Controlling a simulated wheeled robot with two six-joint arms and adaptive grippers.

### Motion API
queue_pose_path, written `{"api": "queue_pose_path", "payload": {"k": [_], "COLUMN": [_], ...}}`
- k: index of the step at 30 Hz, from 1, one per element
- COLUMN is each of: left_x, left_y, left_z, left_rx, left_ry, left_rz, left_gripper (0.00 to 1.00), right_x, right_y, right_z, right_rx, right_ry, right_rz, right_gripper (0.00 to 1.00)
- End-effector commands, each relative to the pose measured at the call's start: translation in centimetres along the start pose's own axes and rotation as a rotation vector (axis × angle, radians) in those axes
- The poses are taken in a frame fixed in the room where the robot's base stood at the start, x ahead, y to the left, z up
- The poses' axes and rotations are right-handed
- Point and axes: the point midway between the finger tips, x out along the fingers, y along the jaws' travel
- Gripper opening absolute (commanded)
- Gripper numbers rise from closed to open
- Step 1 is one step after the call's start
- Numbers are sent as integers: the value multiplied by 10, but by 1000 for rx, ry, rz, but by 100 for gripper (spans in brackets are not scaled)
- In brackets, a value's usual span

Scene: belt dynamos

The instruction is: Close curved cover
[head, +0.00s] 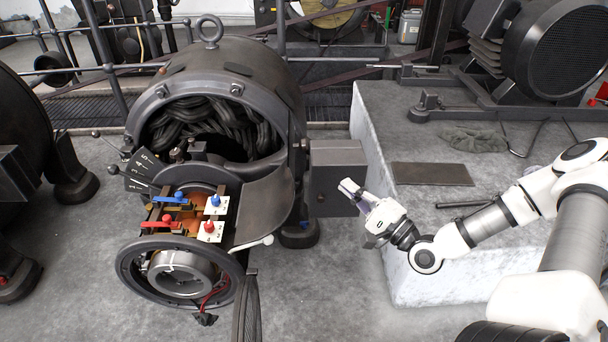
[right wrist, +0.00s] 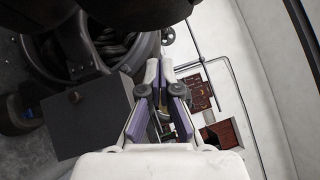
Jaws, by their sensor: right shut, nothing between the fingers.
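The curved cover (head: 264,208) is a dark grey bent plate on the right side of the dynamo (head: 222,90). It stands swung out from the round opening, with coils and brush gear exposed. A pale-tipped lever (head: 256,243) shows at its lower edge. My right gripper (head: 349,187) is shut and empty. It is right of the cover and apart from it, by the dark box (head: 338,178) on the dynamo's side. In the right wrist view its fingertips (right wrist: 160,66) are close together, with the box (right wrist: 90,117) to their left. My left gripper is not in view.
Red and blue levers (head: 168,222) sit in front of the opening. A pale stone block (head: 440,265) stands at right under my right arm, with a dark plate (head: 431,174), a rod and a cloth (head: 473,139) on top.

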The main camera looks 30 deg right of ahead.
Motion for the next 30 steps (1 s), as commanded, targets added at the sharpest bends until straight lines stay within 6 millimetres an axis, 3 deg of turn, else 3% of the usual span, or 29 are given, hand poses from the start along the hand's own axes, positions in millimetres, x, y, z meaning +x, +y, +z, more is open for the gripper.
{"api": "queue_pose_path", "payload": {"k": [3,12,19,30], "left_x": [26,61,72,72], "left_y": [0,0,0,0], "left_z": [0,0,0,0], "left_rx": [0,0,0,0], "left_ry": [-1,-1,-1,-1], "left_rz": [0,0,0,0], "left_gripper": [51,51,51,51], "right_x": [23,87,107,110], "right_y": [8,6,3,1], "right_z": [0,5,26,29], "right_rx": [-6,-7,-3,-1], "right_ry": [-8,-7,-3,0], "right_rz": [0,3,2,3], "right_gripper": [0,0,0,0]}}
